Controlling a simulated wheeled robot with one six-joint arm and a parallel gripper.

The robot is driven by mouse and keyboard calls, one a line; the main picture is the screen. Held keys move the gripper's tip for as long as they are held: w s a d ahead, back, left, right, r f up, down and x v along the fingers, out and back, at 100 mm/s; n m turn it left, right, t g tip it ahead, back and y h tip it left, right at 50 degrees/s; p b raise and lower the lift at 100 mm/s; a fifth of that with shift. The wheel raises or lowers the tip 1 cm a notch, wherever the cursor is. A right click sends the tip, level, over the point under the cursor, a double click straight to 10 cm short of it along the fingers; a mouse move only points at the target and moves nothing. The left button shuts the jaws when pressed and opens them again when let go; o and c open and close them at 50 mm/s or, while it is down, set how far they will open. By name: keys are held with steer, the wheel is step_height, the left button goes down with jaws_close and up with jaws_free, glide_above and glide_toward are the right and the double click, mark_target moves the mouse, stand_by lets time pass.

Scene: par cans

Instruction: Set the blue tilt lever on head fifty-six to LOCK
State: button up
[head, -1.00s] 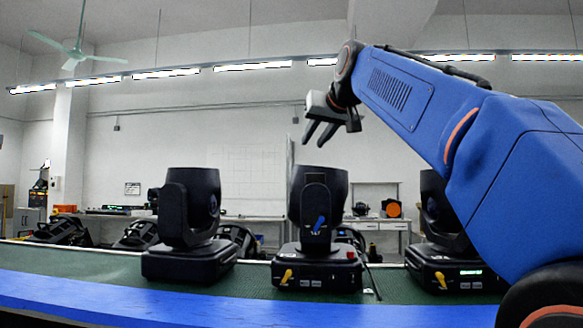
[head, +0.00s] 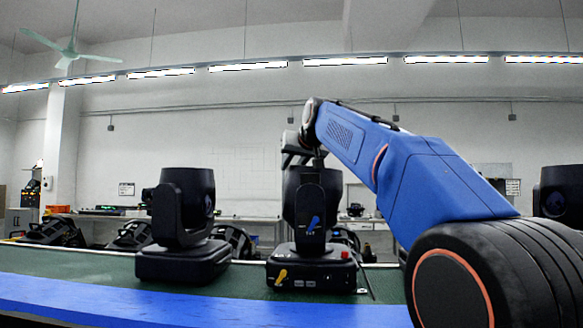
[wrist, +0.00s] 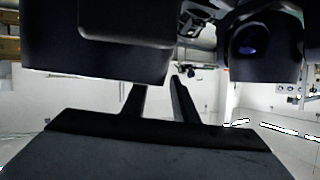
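The middle moving head (head: 312,200) stands upright on the green belt. Its blue tilt lever (head: 313,224) is on the yoke and slants up to the right. A yellow lever (head: 281,277) is on its base. I cannot read a number or LOCK marking. My gripper (head: 302,158) is at the top of this head in the head view, not at the lever; whether it touches is unclear. In the wrist view, the two fingers (wrist: 160,97) are apart with nothing between them. Dark head bodies fill the upper part of that view, and the lever does not show there.
A second moving head (head: 182,210) stands on the left, and another (head: 562,192) is partly hidden at the right edge. A red button (head: 345,254) and a thin cable are on the middle base's right. A blue edge (head: 180,305) runs along the front.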

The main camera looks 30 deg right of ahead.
steer(key=shift+w+f, duration=0.1)
steer(key=shift+w, duration=0.2)
steer(key=shift+c, duration=0.2)
jaws_close()
stand_by(1.2)
